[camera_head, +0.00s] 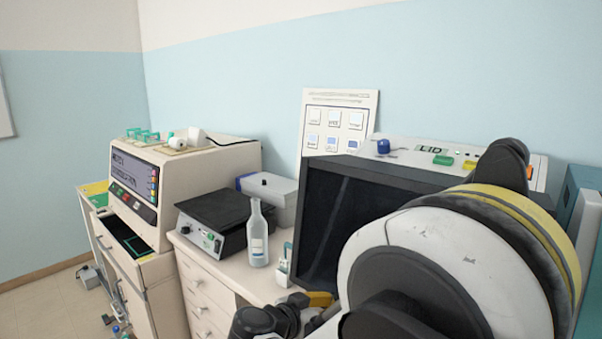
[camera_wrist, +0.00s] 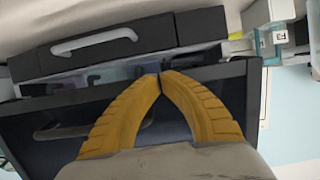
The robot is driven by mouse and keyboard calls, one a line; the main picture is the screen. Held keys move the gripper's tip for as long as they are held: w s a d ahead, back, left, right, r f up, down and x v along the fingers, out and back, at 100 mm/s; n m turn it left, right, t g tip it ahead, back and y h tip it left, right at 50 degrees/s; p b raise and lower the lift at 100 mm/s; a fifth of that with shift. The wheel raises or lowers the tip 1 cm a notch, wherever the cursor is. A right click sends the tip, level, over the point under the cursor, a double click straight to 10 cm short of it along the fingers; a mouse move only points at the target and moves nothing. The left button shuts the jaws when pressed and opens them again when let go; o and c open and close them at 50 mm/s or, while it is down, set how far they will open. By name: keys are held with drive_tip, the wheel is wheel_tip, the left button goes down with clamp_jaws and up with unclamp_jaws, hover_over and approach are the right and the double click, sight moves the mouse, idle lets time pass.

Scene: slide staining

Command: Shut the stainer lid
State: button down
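The stainer's dark lid (camera_head: 345,205) stands raised, a black-framed panel in front of the white control strip (camera_head: 400,150) marked LID. My arm hides its right part. In the wrist view a dark framed panel, which looks like the lid (camera_wrist: 245,85), lies behind my fingers, with a handle (camera_wrist: 75,131) on it.
A glass bottle (camera_head: 258,235) and a small white-and-teal holder (camera_head: 284,267) stand left of the stainer. Beyond them are a black-topped hotplate (camera_head: 213,208), a grey box (camera_head: 270,198) and a beige machine (camera_head: 185,180). A teal unit (camera_head: 590,215) stands at the right.

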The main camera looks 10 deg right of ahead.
drive_tip(key=w+d+f+b, duration=0.1)
drive_tip(key=d+f, duration=0.1)
drive_tip(key=w+d+f+b, duration=0.1)
drive_tip(key=w+d+f, duration=0.1)
drive_tip(key=shift+d, duration=0.1)
idle(0.5)
drive_tip(key=shift+s+b, duration=0.1)
drive_tip(key=shift+b, duration=0.2)
